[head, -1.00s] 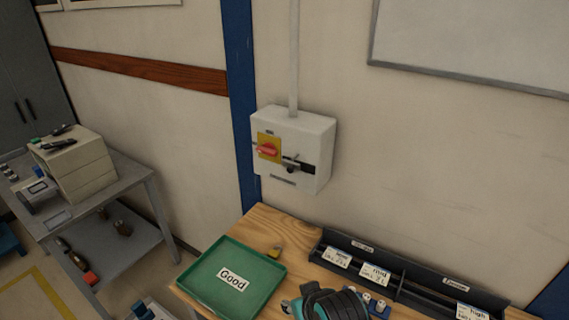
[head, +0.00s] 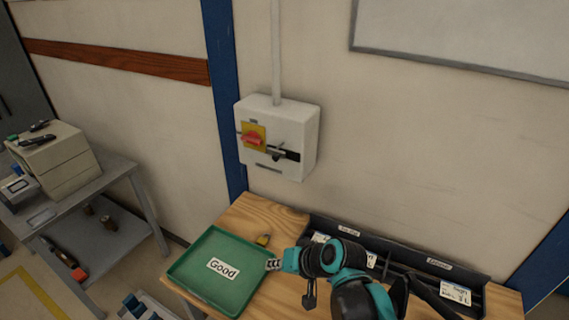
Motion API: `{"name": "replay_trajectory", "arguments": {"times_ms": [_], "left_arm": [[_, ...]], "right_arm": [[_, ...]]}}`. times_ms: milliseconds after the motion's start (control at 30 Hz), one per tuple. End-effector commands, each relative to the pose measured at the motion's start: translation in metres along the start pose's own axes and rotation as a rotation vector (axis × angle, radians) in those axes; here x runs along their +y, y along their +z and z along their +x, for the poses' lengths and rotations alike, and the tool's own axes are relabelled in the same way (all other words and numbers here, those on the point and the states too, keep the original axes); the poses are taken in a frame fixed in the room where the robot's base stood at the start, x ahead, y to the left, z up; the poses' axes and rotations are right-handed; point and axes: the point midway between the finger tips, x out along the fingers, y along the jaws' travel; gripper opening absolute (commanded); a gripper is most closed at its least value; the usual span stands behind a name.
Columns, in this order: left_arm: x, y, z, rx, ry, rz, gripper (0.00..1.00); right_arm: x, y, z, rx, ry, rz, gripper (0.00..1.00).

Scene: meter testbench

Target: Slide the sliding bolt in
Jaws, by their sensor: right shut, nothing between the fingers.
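The sliding bolt (head: 280,154) is a small dark piece with a knob, on a black strip at the lower right of the white switch box (head: 300,130) on the wall. A red rotary handle on a yellow plate (head: 254,138) sits just left of it. The bolt's exact position along its strip is too small to tell. My right gripper (head: 271,264) is shut and empty, low over the bench by the green tray's right edge. It is well below the box and apart from the bolt. My left gripper is not in view.
The wooden bench (head: 262,213) stands below the box. It holds the green "Good" tray (head: 205,262), a small yellow item (head: 264,240) and a dark labelled bin rack (head: 470,272). A grey cart (head: 118,175) stands at left. The wall around the box is clear.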

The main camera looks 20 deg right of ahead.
Motion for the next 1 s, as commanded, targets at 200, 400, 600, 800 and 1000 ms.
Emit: {"name": "replay_trajectory", "arguments": {"times_ms": [200,400,600,800,1000], "left_arm": [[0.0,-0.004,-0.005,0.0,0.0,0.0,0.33],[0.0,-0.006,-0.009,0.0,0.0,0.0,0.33],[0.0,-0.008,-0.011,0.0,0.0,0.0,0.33],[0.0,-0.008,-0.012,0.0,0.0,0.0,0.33],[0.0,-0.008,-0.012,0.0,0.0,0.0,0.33]], "right_arm": [[-0.001,-0.073,-0.003,0.082,-0.301,0.319,0.0],[0.021,-0.141,-0.037,0.209,-0.604,0.52,0.0],[0.051,-0.179,-0.079,0.328,-0.826,0.611,0.0],[0.064,-0.19,-0.099,0.377,-0.916,0.633,0.0],[0.064,-0.19,-0.1,0.379,-0.922,0.634,0.0]]}}
